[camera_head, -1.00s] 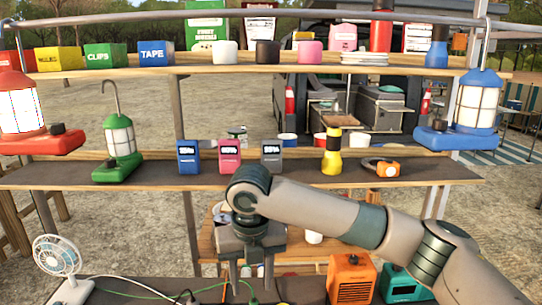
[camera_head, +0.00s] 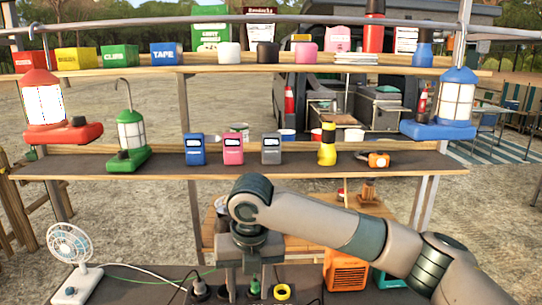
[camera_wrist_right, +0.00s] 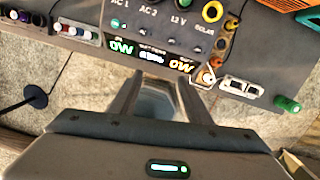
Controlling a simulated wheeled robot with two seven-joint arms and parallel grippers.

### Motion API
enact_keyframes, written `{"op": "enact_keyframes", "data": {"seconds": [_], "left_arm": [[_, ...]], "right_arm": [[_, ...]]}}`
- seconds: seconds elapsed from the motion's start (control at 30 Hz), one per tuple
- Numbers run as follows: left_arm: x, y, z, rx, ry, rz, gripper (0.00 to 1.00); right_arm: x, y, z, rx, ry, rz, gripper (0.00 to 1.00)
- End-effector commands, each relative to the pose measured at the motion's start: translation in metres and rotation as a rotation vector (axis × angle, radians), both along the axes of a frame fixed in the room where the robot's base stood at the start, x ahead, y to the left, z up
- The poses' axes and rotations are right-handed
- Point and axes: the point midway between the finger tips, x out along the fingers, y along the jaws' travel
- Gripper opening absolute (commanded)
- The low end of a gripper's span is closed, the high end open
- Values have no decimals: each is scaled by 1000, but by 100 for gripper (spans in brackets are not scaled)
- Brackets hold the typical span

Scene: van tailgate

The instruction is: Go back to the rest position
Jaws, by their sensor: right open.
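My right gripper (camera_head: 248,272) hangs with its fingers down at the lower middle of the head view, above the front edge of the lower counter. Its jaws are apart, with nothing seen between them. In the right wrist view the two fingers (camera_wrist_right: 158,100) stand apart in front of a dark power panel (camera_wrist_right: 150,35) with lit "0W" readouts and several sockets. I cannot tell whether the fingers touch the panel. My left gripper is not in view.
A white fan (camera_head: 75,262) stands left on the counter, and an orange box (camera_head: 346,272) stands right of the gripper. Cables cross the counter. Above, a dark shelf (camera_head: 290,160) holds a green lantern (camera_head: 131,135), three small meters, and a yellow flashlight (camera_head: 327,148).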

Motion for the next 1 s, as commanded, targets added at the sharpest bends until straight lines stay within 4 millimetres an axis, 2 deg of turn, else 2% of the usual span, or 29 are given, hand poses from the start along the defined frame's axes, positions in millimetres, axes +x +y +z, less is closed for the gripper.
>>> {"op": "enact_keyframes", "data": {"seconds": [0.37, 0.57, 0.8, 1.0], "left_arm": [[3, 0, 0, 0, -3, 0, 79], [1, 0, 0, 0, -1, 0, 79], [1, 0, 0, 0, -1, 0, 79], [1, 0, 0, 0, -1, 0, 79]], "right_arm": [[-18, 15, -33, 105, 34, -125, 44], [-35, 27, -63, 212, 80, -274, 44], [-62, 36, -104, 383, 173, -582, 44], [-81, 31, -136, 502, 259, -878, 44]]}}
